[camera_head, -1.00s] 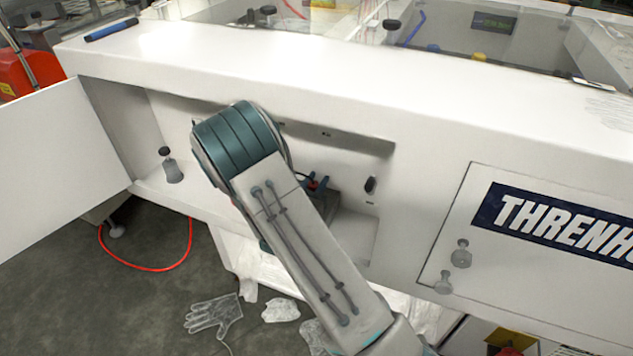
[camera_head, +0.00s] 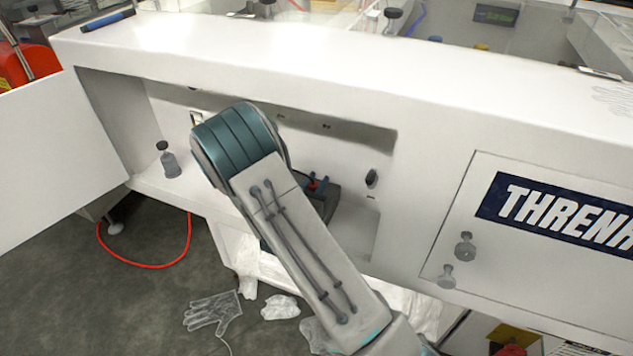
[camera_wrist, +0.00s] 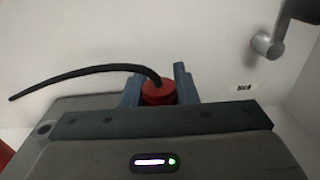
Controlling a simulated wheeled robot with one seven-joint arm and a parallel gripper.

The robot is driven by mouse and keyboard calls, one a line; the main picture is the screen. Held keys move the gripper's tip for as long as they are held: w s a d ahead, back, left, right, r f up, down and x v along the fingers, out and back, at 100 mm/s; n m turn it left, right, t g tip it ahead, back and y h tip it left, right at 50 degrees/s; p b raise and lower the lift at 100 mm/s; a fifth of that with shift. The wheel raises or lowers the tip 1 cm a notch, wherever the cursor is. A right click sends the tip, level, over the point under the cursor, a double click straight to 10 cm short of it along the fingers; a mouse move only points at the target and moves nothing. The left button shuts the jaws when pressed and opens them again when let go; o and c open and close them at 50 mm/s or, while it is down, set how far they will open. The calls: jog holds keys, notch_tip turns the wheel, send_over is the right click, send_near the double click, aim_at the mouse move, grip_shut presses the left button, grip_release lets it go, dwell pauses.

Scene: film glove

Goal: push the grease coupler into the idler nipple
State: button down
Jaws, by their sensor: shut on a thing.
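In the wrist view, my gripper (camera_wrist: 160,92) is shut on a red grease coupler (camera_wrist: 160,93), which sits between the two blue-grey fingers. A black hose (camera_wrist: 100,70) runs from the coupler and curves off to the left. In the head view, the red coupler (camera_head: 313,184) shows only as a small patch beside my arm, inside the open recess of the white machine. The idler nipple cannot be made out. The far side of the coupler is hidden, so I cannot tell whether it touches a nipple.
A grey knob-like fitting (camera_wrist: 266,45) stands at the upper right in the wrist view. The recess (camera_head: 355,225) has a small black fitting (camera_head: 371,178) on its back wall and a grey bottle-like object (camera_head: 168,160) at its left. An open white door (camera_head: 50,165) stands left.

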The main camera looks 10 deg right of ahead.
jog(key=c, duration=1.1)
grip_release()
jog(key=shift+o, duration=0.2)
jog(key=v, duration=1.3)
jog(key=shift+s+a+b, duration=0.25)
jog(key=shift+s+b, duration=0.05)
